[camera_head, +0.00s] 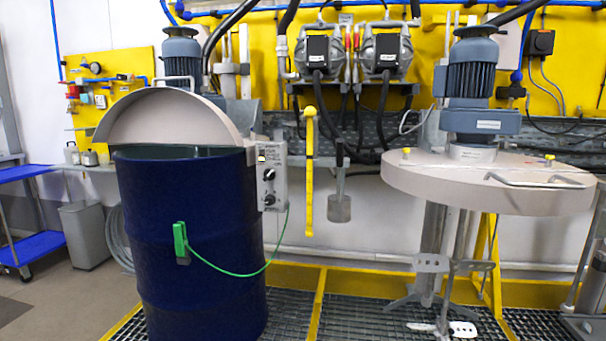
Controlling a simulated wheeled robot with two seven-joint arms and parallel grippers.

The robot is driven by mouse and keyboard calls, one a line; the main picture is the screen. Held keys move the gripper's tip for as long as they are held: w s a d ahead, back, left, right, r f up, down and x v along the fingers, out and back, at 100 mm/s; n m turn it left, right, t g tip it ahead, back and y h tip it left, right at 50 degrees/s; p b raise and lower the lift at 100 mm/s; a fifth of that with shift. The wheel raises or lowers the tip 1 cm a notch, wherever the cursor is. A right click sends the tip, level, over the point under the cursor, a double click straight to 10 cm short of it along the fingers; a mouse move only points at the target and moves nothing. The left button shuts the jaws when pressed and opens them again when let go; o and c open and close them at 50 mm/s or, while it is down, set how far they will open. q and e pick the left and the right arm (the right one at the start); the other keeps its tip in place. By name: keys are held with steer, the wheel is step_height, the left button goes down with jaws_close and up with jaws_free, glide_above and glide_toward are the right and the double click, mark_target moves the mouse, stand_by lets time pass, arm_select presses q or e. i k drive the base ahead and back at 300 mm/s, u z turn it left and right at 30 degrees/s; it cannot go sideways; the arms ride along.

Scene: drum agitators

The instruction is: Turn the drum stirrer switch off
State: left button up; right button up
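The switch box (271,179) is a light grey panel on the right side of the left drum stirrer. It carries two black knobs, an upper one (268,174) and a lower one (270,199), and a small yellow label near its top. The knob positions are too small to read. The blue drum (195,245) stands under the stirrer's half-raised grey lid (172,118), with the blue-grey motor (183,58) behind it. Neither of my grippers shows in the head view.
A green clamp (180,240) with a green cable hangs on the drum front. A second stirrer with a round grey lid (485,181) stands at the right. A yellow rod (309,170) hangs between them. Grated floor (365,315) lies in front. A blue trolley (40,245) is far left.

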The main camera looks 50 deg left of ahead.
mark_target(269, 173)
steer(key=u, duration=0.5)
steer(key=i, duration=1.2)
steer(key=u, duration=0.7)
